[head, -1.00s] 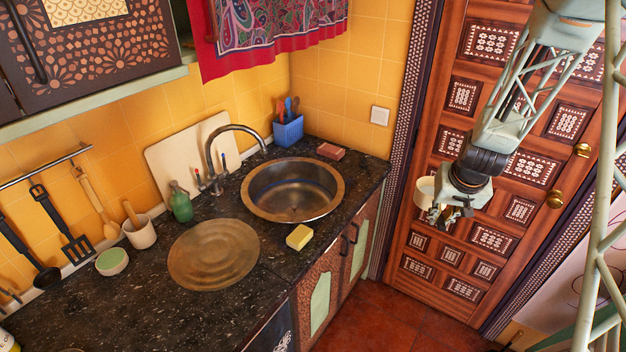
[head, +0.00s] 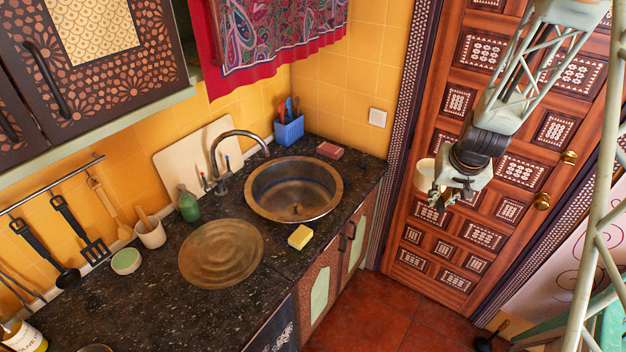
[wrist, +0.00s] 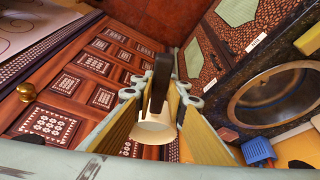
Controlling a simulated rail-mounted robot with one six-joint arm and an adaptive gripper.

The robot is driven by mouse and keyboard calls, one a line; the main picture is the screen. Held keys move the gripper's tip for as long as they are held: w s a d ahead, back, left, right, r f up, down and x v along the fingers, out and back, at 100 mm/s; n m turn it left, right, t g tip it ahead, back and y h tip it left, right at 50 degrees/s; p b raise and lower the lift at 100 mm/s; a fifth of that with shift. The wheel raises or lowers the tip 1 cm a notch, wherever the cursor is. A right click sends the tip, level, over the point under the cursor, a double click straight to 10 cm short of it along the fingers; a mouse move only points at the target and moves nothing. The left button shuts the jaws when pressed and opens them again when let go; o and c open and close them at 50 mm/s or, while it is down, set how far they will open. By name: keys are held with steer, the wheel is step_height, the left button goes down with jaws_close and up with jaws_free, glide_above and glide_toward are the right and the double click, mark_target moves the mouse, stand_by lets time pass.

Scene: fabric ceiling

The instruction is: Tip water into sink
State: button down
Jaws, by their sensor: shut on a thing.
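A round metal sink (head: 290,203) with a brass-coloured rim is set in the dark counter, under a curved tap (head: 233,135). My gripper (head: 440,188) is in front of the wooden door, to the right of the sink and apart from it. It is shut on a cream vessel (head: 425,176), which looks about upright. In the wrist view, the fingers close around the vessel's dark handle (wrist: 160,75), and the cream vessel (wrist: 152,132) shows beyond it. I cannot see any water inside. The sink also shows at the right of the wrist view (wrist: 275,95).
A round brass-coloured lid or tray (head: 221,254) lies left of the sink. A yellow sponge (head: 300,237) sits at the counter's front edge. A green bottle (head: 188,205) and blue utensil holder (head: 289,130) stand behind. Open space lies between my gripper and the counter.

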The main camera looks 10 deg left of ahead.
steer(key=shift+r+p, duration=1.25)
steer(key=shift+r, duration=0.35)
steer(key=shift+a, duration=0.1)
steer(key=shift+w, duration=0.15)
stand_by(0.6)
